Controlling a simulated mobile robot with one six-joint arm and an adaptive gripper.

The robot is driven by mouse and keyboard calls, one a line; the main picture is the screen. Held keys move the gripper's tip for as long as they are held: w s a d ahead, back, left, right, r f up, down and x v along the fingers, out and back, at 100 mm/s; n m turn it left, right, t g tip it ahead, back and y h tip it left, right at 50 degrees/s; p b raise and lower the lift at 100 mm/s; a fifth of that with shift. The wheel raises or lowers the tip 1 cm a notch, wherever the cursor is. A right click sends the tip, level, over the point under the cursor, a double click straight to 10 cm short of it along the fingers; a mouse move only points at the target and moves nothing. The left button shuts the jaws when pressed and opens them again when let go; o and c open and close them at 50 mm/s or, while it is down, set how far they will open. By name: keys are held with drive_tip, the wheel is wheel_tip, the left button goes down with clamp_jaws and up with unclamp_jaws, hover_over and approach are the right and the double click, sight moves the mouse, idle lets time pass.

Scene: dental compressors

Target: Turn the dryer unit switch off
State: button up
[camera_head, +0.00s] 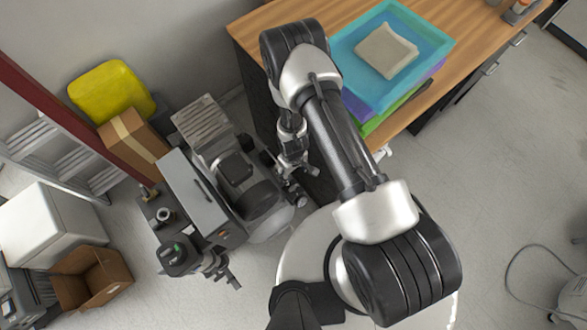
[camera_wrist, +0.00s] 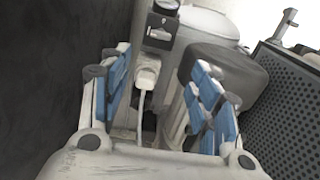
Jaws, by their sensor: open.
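The compressor and dryer assembly stands on the floor left of my arm in the head view, with a long grey box (camera_head: 193,192) on it. My gripper (camera_head: 298,190) is beside the assembly's right side, pointing down. In the wrist view, my gripper (camera_wrist: 163,62) is open, its blue-padded fingers apart with nothing clasped. Beyond and between them are a dark control panel (camera_wrist: 158,30) with a small light marking, and a white plug-like piece (camera_wrist: 147,74) with a pale cable. I cannot tell which part is the dryer switch or its position.
A wooden bench (camera_head: 262,30) with a blue tray (camera_head: 437,38) stands behind my arm. A dark rounded housing (camera_wrist: 225,70) and a perforated panel (camera_wrist: 285,110) crowd the gripper's right. Cardboard boxes (camera_head: 92,278) lie left. Open floor (camera_head: 490,160) is at right.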

sight(293, 187)
wheel_tip(293, 187, down, 17)
drive_tip(key=b, duration=0.5)
drive_tip(key=shift+f, duration=0.1)
drive_tip(key=c, duration=1)
